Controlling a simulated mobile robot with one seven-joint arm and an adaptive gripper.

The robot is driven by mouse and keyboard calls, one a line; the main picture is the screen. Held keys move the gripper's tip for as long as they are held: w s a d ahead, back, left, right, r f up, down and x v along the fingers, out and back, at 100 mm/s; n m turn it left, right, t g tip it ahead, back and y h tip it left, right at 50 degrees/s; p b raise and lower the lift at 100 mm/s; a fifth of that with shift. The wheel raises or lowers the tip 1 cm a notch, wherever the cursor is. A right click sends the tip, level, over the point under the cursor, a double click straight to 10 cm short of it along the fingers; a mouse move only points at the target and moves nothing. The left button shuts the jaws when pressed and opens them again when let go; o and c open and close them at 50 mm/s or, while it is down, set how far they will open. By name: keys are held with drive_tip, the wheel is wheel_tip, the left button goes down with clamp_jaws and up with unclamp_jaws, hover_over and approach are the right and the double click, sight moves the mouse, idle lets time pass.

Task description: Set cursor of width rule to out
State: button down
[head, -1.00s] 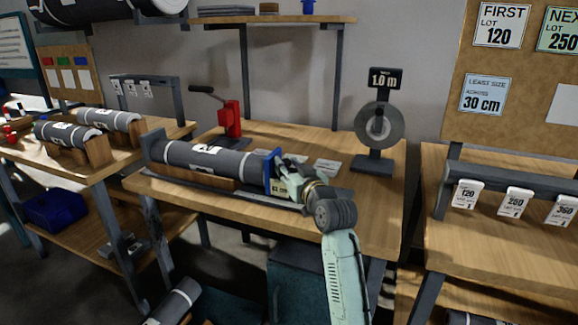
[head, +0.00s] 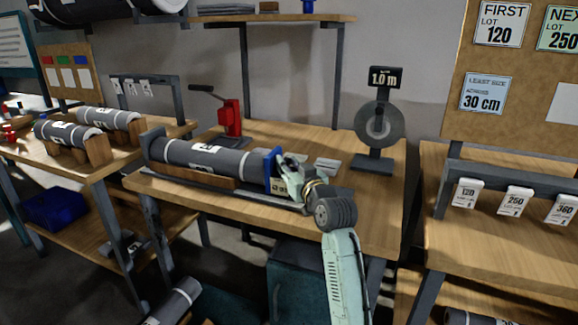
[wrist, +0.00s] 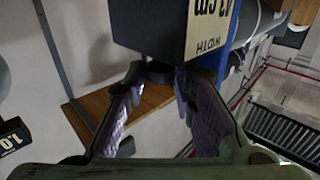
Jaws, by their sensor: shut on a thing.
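The blue cursor (head: 272,164) of the width rule stands upright at the right end of a grey roll (head: 208,157) on the middle bench. The dark rule (head: 230,193) runs along the bench in front of the roll. My gripper (head: 286,175) is at the cursor's right side. In the wrist view, the cursor's dark block (wrist: 150,28) carries a cream WIDTH label (wrist: 208,38), upside down, reading about 43 cm. A blue plate (wrist: 238,22) is beside it. My gripper (wrist: 163,75) is shut on a dark part of the cursor under the block; the contact is partly hidden.
A red hand press (head: 231,118) stands behind the roll. A reel stand (head: 378,130) marked 1.0 m is at the right back. The bench's front right is clear. A left bench (head: 95,170) holds smaller rolls.

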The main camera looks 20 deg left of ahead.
drive_tip(key=d+b, duration=0.2)
drive_tip(key=d, duration=0.3)
drive_tip(key=d+b, duration=0.1)
drive_tip(key=d, duration=0.5)
drive_tip(key=shift+s+d+f+b, duration=0.1)
drive_tip(key=shift+s+d+b, duration=0.1)
drive_tip(key=shift+b, duration=0.15)
drive_tip(key=shift+d, duration=0.45)
drive_tip(key=c, duration=1.6)
unclamp_jaws()
drive_tip(key=shift+c, duration=0.2)
drive_tip(key=v, duration=1.2)
